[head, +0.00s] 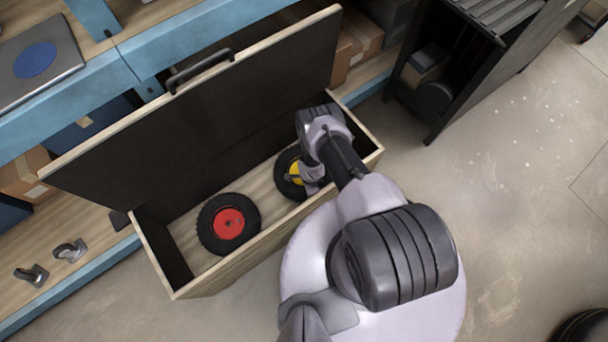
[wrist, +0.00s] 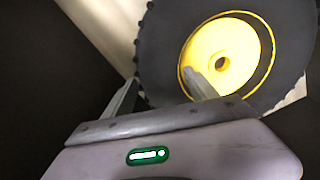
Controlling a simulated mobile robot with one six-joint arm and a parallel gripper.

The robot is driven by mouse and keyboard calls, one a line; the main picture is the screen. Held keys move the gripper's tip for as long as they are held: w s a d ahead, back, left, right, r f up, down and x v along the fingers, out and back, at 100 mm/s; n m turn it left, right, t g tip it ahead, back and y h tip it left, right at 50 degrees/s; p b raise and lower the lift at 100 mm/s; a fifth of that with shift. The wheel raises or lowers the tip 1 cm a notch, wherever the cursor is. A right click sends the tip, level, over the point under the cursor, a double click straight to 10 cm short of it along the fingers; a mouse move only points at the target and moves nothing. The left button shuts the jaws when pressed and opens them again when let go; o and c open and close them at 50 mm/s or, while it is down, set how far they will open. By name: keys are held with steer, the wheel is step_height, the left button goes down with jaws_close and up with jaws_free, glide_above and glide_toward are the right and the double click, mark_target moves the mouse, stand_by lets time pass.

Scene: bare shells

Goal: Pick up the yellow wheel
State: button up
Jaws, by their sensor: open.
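The yellow wheel, a black tyre with a yellow hub (head: 295,171), lies in the right part of the open wooden box (head: 208,282). My arm hides part of it in the head view. In the wrist view the yellow wheel (wrist: 232,52) fills the upper right. My gripper (wrist: 163,90) is open, with its two fingers apart. One finger overlaps the lower edge of the yellow hub, and the other is at the tyre's left side. I cannot tell whether either finger touches the wheel. In the head view the gripper is mostly hidden by my arm.
A wheel with a red hub (head: 229,223) lies in the left part of the box. The raised lid (head: 200,110) stands along the box's back side. Two casters (head: 70,250) lie on the shelf at left. A dark cabinet (head: 455,60) stands at upper right.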

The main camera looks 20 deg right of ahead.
steer(key=shift+r, duration=0.15)
steer(key=shift+c, duration=0.5)
jaws_close()
